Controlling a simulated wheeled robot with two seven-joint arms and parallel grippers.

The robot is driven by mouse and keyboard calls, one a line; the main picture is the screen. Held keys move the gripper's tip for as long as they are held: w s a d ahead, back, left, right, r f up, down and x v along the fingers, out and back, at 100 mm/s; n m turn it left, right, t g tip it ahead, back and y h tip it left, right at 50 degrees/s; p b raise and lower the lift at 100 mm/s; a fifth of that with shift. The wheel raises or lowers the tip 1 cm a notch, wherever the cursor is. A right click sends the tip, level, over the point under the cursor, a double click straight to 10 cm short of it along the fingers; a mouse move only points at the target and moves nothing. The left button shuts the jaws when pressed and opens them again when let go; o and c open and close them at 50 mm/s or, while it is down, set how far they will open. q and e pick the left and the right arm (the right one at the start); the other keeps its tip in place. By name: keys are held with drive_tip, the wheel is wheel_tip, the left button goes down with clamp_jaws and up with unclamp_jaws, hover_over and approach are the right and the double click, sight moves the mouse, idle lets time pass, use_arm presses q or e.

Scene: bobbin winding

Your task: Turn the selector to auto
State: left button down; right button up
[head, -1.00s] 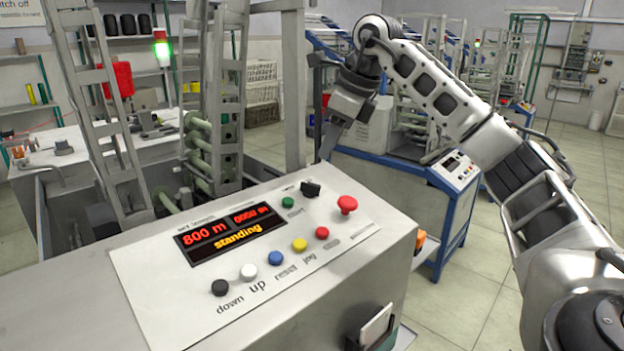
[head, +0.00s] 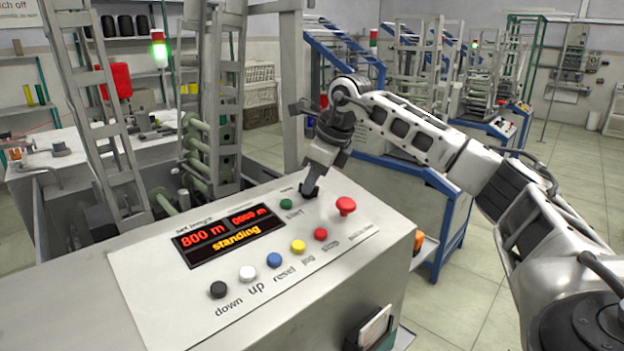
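The control panel (head: 160,305) shows in the head view with a display reading 800 m and "standing". The black selector knob stands at the panel's back, right of the green start button (head: 286,204); it is now mostly hidden by my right gripper. My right gripper (head: 311,190) points down at the selector's place, with its fingertips at or just above the knob. I cannot tell whether the fingers are closed on it. The selector's setting cannot be read. My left gripper is not in view.
A red mushroom button (head: 345,206) stands close to the right of my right gripper. A front row of buttons includes black, white, blue (head: 274,260), yellow and red ones. A ladder-like metal frame (head: 95,120) rises behind the panel at left. Open floor lies at right.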

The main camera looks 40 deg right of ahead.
drive_tip(key=shift+m, duration=0.3)
clamp_jaws()
drive_tip(key=m+h+p, duration=0.1)
drive_tip(key=m, duration=0.5)
drive_tip(key=shift+a, duration=0.1)
drive_tip(key=m+h+p, duration=0.1)
drive_tip(key=m, duration=0.4)
drive_tip(key=shift+m, duration=0.3)
drive_tip(key=o, duration=0.7)
unclamp_jaws()
drive_tip(key=v, duration=1.6)
drive_tip(key=shift+a, duration=0.3)
